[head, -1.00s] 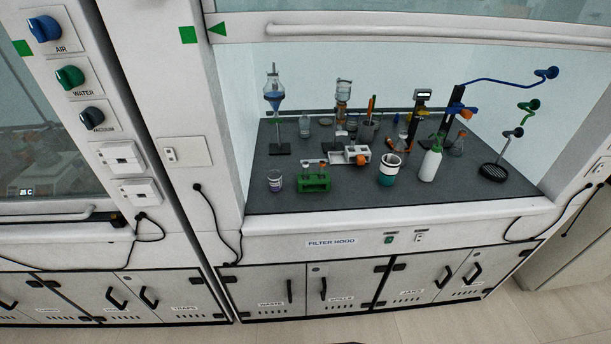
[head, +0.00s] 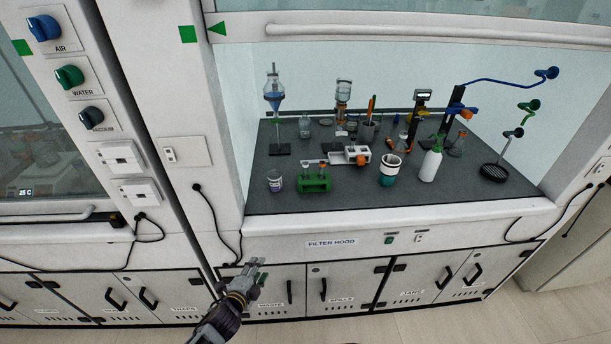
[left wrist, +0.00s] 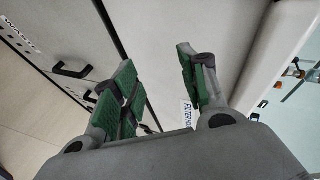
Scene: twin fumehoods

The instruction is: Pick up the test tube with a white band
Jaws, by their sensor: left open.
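A green rack (head: 314,184) stands near the front of the fumehood worktop, with small test tubes (head: 322,167) in it. The tubes are too small for me to make out a white band. My left gripper (head: 258,268) is below and to the left of the rack, outside the hood, in front of the lower cabinet doors. The left wrist view also shows this gripper (left wrist: 157,65) open, with green pads and nothing between the fingers. My right gripper is not in view.
The worktop's front edge (head: 400,212) lies between my gripper and the rack. A labelled beaker (head: 274,182) stands left of the rack. A teal-and-white container (head: 389,174) and a white bottle (head: 430,166) stand to its right. The raised sash (head: 420,35) leaves the front open.

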